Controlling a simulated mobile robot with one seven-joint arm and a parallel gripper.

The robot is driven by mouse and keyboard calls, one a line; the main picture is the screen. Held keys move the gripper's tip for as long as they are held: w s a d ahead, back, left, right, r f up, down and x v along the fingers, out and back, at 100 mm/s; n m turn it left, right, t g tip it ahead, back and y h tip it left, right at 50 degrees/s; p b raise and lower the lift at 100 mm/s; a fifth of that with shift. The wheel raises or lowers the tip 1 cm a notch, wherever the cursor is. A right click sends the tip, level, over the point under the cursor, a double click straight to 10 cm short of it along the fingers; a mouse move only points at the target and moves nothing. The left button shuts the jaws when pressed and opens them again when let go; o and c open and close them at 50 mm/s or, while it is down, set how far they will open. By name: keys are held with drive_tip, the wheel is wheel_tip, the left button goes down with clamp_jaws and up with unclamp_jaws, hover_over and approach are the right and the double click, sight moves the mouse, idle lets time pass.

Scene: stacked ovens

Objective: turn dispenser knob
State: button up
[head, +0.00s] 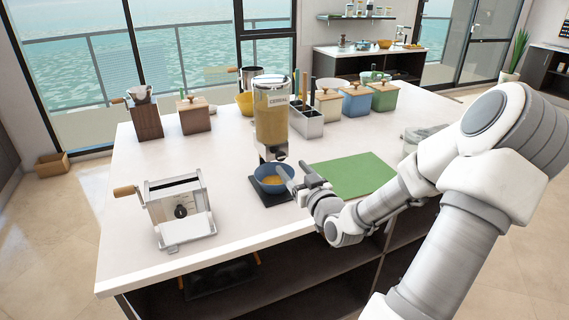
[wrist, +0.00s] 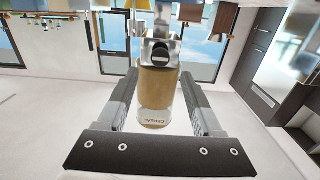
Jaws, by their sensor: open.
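The cereal dispenser (head: 271,122) is a clear cylinder of tan cereal with a "CEREAL" label, standing upright on the white counter. Its metal lower part holds a small dark-slotted round knob, seen in the wrist view (wrist: 160,57), where the dispenser (wrist: 155,90) appears upside down. My gripper (head: 299,173) is open and empty, just in front of the dispenser's lower part. In the wrist view my gripper (wrist: 158,76) has one finger to each side of the dispenser's outline; whether either touches the knob I cannot tell. A blue bowl (head: 262,185) with yellowish contents sits below the spout.
The bowl stands on a dark base (head: 262,198). A green board (head: 352,174) lies to the right. A metal machine with a wooden crank (head: 180,208) is at the left front. Canisters and a utensil holder (head: 308,124) stand behind. The counter's left middle (head: 225,150) is clear.

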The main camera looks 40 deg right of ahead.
sight(282, 156)
drive_tip(key=x, duration=0.6)
clamp_jaws()
